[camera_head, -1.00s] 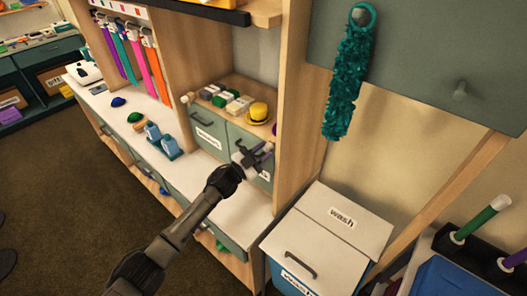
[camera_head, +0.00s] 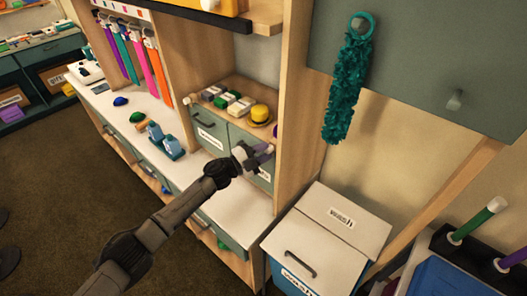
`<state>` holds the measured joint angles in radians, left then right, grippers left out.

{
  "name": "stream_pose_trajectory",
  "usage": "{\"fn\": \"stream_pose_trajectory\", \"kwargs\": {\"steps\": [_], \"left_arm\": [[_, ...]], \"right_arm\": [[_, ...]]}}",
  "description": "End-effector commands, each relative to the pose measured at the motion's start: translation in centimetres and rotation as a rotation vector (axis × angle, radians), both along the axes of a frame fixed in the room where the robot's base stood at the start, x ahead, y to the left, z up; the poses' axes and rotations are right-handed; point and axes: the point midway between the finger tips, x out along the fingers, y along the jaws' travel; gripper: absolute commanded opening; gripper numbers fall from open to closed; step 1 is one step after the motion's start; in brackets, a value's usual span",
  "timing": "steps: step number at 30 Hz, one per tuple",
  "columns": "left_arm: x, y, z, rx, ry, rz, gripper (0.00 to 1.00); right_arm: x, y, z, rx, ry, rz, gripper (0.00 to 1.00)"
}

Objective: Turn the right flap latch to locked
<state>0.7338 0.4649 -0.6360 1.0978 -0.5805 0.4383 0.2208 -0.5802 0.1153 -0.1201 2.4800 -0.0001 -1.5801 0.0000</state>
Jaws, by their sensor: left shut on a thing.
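The right flap (camera_head: 240,137) is a grey-green panel in the small cupboard unit. The left flap (camera_head: 206,131) with a white label is beside it. My left arm reaches up from the bottom left. My left gripper (camera_head: 246,157) is at the face of the right flap, shut on the right flap latch (camera_head: 262,157), of which a purplish piece shows beside the fingers. The gripper covers most of the latch, so its exact angle is hard to tell. My right gripper is out of view.
A yellow hat (camera_head: 260,113) and several small blocks (camera_head: 228,100) stand on top of the cupboard unit. A white counter (camera_head: 232,192) runs below the flaps. A lidded wash bin (camera_head: 325,235) stands to the right, past a wooden upright.

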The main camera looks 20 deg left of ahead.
Motion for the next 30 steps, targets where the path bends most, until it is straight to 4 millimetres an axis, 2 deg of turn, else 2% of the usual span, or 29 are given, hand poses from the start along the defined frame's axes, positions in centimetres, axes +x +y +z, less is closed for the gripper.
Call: {"fn": "stream_pose_trajectory", "kwargs": {"steps": [14, 15, 18, 26, 30], "left_arm": [[0.0, -0.01, 0.04, 0.013, -0.005, 0.0, 0.05], [0.0, -0.01, 0.04, 0.013, -0.005, 0.0, 0.29], [0.01, -0.02, 0.03, 0.012, -0.005, 0.0, 0.39], [-0.09, 0.08, -0.02, 0.012, -0.004, 0.0, 0.39], [-0.94, 0.86, -0.22, 0.013, -0.004, 0.001, 0.39]], "right_arm": [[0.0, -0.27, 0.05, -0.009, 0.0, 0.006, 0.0], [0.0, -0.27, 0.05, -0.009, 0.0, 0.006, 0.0], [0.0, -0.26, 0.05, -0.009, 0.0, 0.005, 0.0], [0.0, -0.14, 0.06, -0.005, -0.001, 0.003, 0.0], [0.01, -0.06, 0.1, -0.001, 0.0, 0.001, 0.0]]}}
